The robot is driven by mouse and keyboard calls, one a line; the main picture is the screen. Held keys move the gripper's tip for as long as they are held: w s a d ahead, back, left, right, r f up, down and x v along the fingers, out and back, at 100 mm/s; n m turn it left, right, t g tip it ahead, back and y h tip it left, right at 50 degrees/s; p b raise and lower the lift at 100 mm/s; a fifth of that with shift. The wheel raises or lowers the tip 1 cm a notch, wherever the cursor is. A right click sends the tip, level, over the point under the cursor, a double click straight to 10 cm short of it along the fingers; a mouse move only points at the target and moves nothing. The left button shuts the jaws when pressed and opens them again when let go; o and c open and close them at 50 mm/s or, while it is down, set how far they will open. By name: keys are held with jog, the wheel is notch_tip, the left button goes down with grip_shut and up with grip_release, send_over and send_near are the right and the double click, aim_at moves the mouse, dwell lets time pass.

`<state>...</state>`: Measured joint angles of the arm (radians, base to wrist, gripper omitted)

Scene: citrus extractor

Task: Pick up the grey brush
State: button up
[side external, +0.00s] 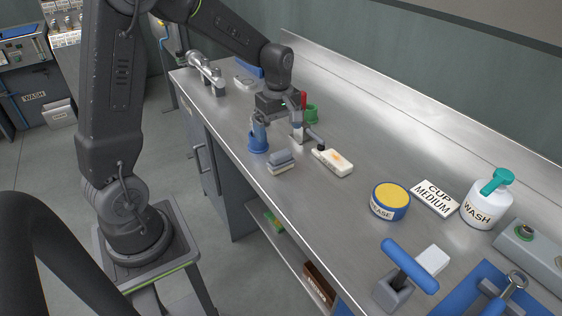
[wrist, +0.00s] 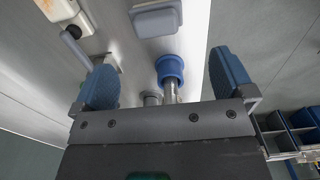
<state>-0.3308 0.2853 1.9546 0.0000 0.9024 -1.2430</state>
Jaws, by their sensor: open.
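The grey brush (side external: 281,158) has a grey top over a pale lower part and lies on the steel bench near its front edge. It also shows at the top of the wrist view (wrist: 157,18), beyond my fingertips. My gripper (side external: 279,130) is open and empty, above the bench and just behind the brush, apart from it. In the wrist view, its two blue-padded fingers (wrist: 165,72) are spread wide. A blue round holder (side external: 258,145) stands left of the brush; it shows between the fingers in the wrist view (wrist: 169,66).
A white block (side external: 333,163) with a dark handle lies right of the brush. A green ring (side external: 311,114) stands behind my gripper. Farther right are a yellow-topped blue tub (side external: 390,200), a label card (side external: 435,198) and a wash bottle (side external: 487,205). Bench between block and tub is clear.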

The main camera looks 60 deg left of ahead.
aim_at(281, 153)
notch_tip(281, 153, down, 6)
jog(key=shift+r, duration=0.15)
jog(key=f, duration=0.5)
jog(key=shift+w+d, duration=0.2)
jog(key=shift+w, duration=0.05)
jog(key=c, duration=0.9)
notch_tip(281, 153, up, 10)
